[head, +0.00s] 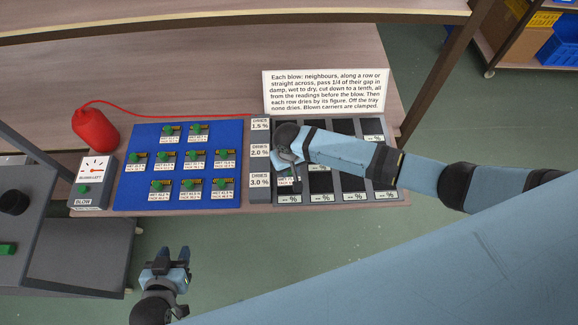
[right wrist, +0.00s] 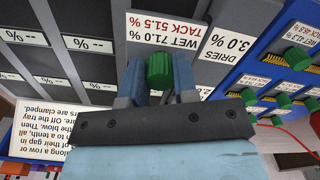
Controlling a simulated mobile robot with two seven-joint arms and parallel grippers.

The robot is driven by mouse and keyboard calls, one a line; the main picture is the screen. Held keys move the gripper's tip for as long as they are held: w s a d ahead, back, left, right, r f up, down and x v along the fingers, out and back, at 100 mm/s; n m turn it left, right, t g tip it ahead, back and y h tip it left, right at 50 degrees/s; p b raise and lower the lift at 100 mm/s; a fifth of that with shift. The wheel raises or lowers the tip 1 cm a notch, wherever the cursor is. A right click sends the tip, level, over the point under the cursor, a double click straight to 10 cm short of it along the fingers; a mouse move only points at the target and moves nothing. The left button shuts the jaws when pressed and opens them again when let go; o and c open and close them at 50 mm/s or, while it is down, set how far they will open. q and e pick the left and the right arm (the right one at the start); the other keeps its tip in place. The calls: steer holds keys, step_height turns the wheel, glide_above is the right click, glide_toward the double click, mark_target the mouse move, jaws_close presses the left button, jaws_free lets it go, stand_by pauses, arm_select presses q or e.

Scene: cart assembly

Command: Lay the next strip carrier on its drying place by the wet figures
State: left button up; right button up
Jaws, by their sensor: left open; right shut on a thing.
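My right gripper (head: 284,163) is over the left column of the dark drying tray (head: 391,124) and hides part of it. In the right wrist view it (right wrist: 159,85) is shut on the green knob (right wrist: 160,70) of a strip carrier. The carrier's white label (right wrist: 165,33) reads wet 71.0 %, tack 51.5 %, beside the "Dries 3.0 %" row plate (head: 260,184). I cannot tell whether this carrier touches the tray. Several other green-knobbed carriers (head: 192,156) sit in rows on the blue mat (head: 130,142). My left gripper (head: 168,258) is open and empty in front of the table.
A sign (head: 311,92) about blowing and drying stands behind the tray. A humidity meter (head: 95,170) with a green blow button and a red bulb (head: 95,129) with a tube are at the left. Visible tray cells show blank percent labels. Grey equipment stands far left.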

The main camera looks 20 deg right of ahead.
mark_target(289, 175)
steer(key=shift+r, duration=0.1)
steer(key=shift+r+p, duration=0.1)
steer(key=shift+p, duration=0.35)
steer(key=shift+f, duration=0.2)
step_height(289, 175, down, 3)
steer(key=shift+b, duration=0.7)
steer(key=shift+f+b, duration=0.3)
steer(key=shift+f, duration=0.4)
steer(key=shift+r, duration=0.1)
steer(key=shift+p, duration=0.4)
